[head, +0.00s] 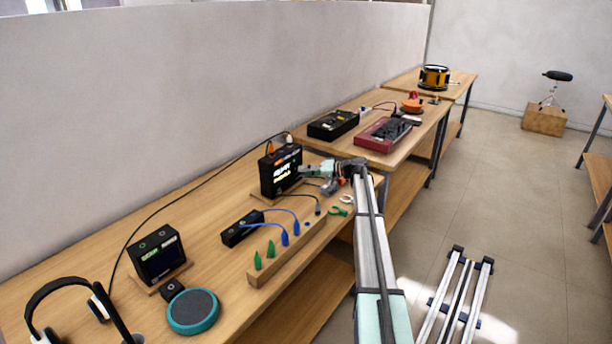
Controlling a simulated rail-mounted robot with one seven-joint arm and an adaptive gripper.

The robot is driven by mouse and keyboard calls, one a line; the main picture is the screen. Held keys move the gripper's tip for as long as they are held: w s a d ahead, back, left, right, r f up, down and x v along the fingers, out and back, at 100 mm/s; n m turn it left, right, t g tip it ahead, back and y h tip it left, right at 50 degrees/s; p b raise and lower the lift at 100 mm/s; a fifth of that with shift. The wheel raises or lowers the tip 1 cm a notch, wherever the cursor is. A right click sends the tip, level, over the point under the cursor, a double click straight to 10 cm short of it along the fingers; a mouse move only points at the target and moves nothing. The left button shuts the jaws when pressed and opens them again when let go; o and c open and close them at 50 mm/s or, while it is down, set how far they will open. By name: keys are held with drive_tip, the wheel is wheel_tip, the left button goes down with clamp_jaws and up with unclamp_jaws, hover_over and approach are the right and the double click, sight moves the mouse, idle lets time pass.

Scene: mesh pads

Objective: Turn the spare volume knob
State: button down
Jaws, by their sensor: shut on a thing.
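A black box with a lit screen (281,170) stands upright on the near bench, with orange parts on its top. My gripper (303,171) reaches in from the right. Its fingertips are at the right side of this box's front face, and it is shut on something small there. The fingers cover that spot, so the volume knob itself is hidden. A second black box with a screen (158,260) stands on a wooden base farther left, apart from my gripper.
A wooden rail with green and blue pegs (285,250) lies along the bench's front edge. A small black box (241,228) with blue cables, a teal round pad (193,311) and headphones (70,290) are to the left. A red device (383,134) and a black one (333,124) are behind.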

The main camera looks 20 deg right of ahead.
drive_tip(key=m+y, duration=0.1)
drive_tip(key=m, duration=0.1)
drive_tip(key=m+y+b, duration=0.1)
drive_tip(key=m, duration=0.1)
drive_tip(key=shift+w+f+m, duration=0.1)
drive_tip(key=shift+f+m, duration=0.1)
drive_tip(key=shift+m, duration=0.2)
idle(0.4)
drive_tip(key=c, duration=0.9)
unclamp_jaws()
drive_tip(key=shift+c, duration=0.2)
drive_tip(key=v, duration=1.2)
drive_tip(key=shift+f, duration=0.3)
